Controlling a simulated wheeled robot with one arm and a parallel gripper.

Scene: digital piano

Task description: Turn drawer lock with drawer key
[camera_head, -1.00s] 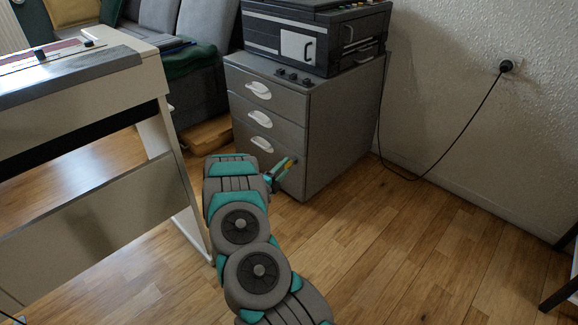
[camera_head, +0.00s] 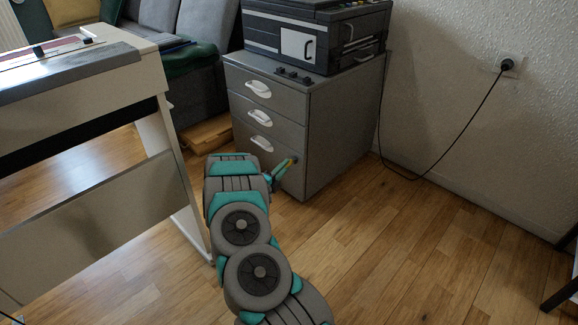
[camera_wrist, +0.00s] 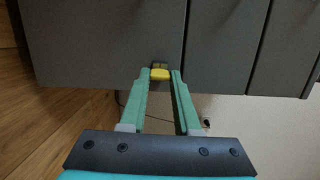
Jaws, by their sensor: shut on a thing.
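The drawer cabinet (camera_head: 344,128) is grey, with drawers and white handles on its front. In the wrist view its grey drawer fronts (camera_wrist: 100,45) fill the top. My gripper (camera_head: 287,166) is at the right side of the lowest drawer front, and it also shows in the wrist view (camera_wrist: 160,78). Its green fingers are shut on the yellow-headed drawer key (camera_wrist: 160,74). A small dark piece (camera_wrist: 159,65) shows just beyond the yellow head, against the drawer front. The key's tip and the lock are hidden, so I cannot tell how deep the key sits.
A black printer (camera_head: 315,38) and small dark knobs (camera_head: 293,75) are on the cabinet top. The digital piano (camera_head: 80,140) stands at the left, close to my arm. A cable (camera_head: 440,150) hangs from a wall socket at the right. The wooden floor (camera_head: 420,240) in front is clear.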

